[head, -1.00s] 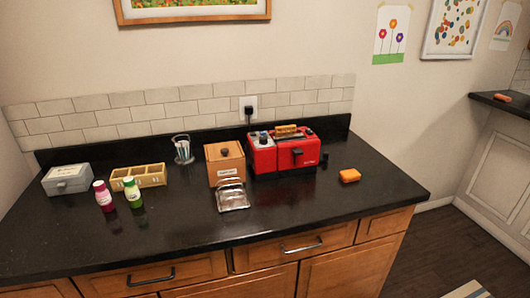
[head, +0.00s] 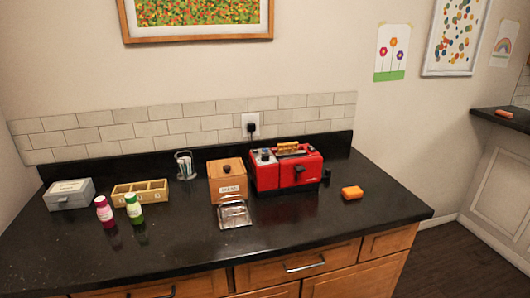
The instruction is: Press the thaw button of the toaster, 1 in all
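The red toaster (head: 300,176) stands on the black counter against the back, right of centre. A slice of bread (head: 290,148) shows at its top. Its left side carries small knobs or buttons (head: 265,155); they are too small to tell which one is the thaw button. A black lever shows on its front. Neither of my grippers is in view.
A wooden box (head: 228,187) stands just left of the toaster, with a metal tray (head: 235,215) before it. An orange block (head: 352,193) lies to the right. Two bottles (head: 105,210) and a divided wooden box (head: 155,186) are at left. The front counter is clear.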

